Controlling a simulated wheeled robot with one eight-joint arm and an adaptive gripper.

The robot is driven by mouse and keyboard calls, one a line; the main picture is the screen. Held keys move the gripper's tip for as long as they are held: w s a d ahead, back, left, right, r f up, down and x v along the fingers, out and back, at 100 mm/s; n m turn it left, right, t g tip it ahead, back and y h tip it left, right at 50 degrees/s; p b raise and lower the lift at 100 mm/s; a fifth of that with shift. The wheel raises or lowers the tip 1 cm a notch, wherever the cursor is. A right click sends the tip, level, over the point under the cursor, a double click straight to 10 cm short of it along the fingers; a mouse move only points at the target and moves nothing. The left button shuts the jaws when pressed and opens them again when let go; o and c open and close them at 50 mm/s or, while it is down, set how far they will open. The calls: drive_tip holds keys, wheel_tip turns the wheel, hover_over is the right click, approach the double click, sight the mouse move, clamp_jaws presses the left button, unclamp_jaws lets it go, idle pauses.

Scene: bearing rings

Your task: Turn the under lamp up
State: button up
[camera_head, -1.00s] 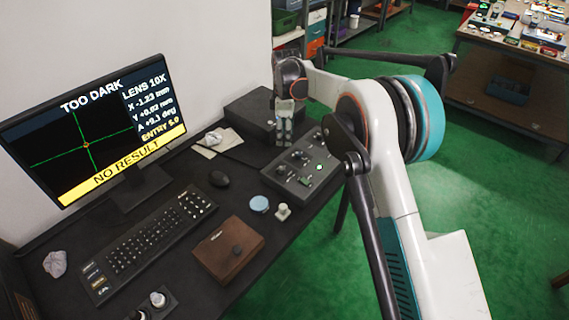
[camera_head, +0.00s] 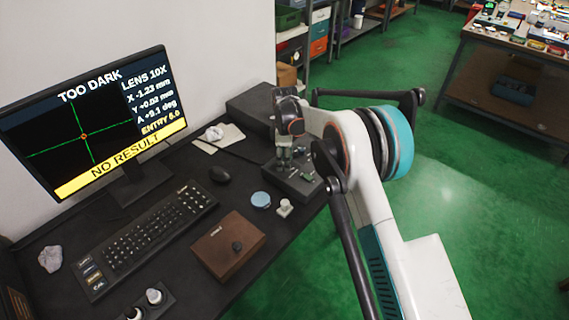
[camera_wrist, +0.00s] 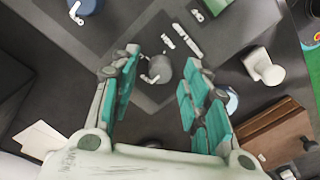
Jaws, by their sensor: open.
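The dark control panel (camera_head: 302,190) lies on the desk, partly hidden by my arm. In the wrist view a grey knob (camera_wrist: 158,70) with a pale pointer stands on the panel (camera_wrist: 120,30), between my spread fingers and apart from them as far as I can tell. I cannot read which lamp it belongs to. My gripper (camera_wrist: 160,88) is open and empty, pointing down over the panel; it also shows in the head view (camera_head: 287,158). The monitor (camera_head: 95,125) reads "TOO DARK" and "NO RESULT".
A second, bluish knob (camera_wrist: 86,5) sits at the wrist view's top edge. A small white fitting (camera_head: 285,207), a light blue disc (camera_head: 260,199) and a brown box (camera_head: 228,246) lie nearby. A mouse (camera_head: 220,175) and keyboard (camera_head: 145,240) are left of the panel.

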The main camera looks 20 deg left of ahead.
drive_tip(key=shift+f, duration=0.45)
clamp_jaws()
